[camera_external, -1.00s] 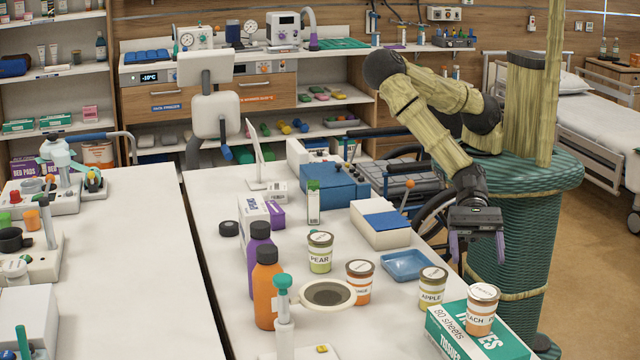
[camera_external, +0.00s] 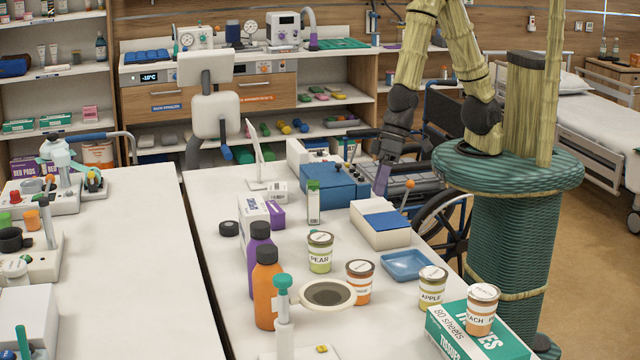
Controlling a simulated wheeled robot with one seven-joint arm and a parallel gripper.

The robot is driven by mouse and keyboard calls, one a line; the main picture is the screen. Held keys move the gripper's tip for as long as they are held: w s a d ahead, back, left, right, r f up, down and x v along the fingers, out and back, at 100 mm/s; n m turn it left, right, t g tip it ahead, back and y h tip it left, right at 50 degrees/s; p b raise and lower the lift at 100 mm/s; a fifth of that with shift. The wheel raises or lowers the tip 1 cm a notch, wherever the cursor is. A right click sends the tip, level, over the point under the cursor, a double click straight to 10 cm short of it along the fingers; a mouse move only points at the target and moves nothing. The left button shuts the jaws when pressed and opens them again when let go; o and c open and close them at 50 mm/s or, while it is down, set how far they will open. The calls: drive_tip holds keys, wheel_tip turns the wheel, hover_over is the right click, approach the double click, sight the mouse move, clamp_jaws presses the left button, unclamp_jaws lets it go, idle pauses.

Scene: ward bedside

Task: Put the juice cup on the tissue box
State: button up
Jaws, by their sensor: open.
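A peach cup (camera_external: 482,310) with a pale lid stands upright on top of the green and white tissue box (camera_external: 455,340) at the front right of the table. An apple cup (camera_external: 432,288) stands on the table just behind the box. An orange-coloured cup (camera_external: 360,283) and a pear cup (camera_external: 320,253) stand further left. My gripper (camera_external: 397,178) is open and empty, pointing down beyond the table's back right edge, far from the cups and the box. Its fingers show only partly against the wheelchair.
A blue tray (camera_external: 406,265) lies behind the apple cup. Orange (camera_external: 267,290) and purple (camera_external: 259,250) bottles and a round grey-centred dish (camera_external: 328,294) stand left. A white box with a blue top (camera_external: 381,224) and a blue case (camera_external: 333,186) stand nearest my gripper. A wheelchair (camera_external: 445,215) is beside the table.

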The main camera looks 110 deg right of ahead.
drive_tip(key=s+d+r+n+h, duration=0.1)
drive_tip(key=s+d+r+n, duration=0.1)
drive_tip(key=d, duration=0.4)
drive_tip(key=s+d+r+n+g+h, duration=0.1)
drive_tip(key=s+d+r+n, duration=0.1)
drive_tip(key=s+d+r, duration=0.2)
drive_tip(key=d, duration=0.3)
drive_tip(key=shift+s+g, duration=0.3)
drive_tip(key=shift+s, duration=0.05)
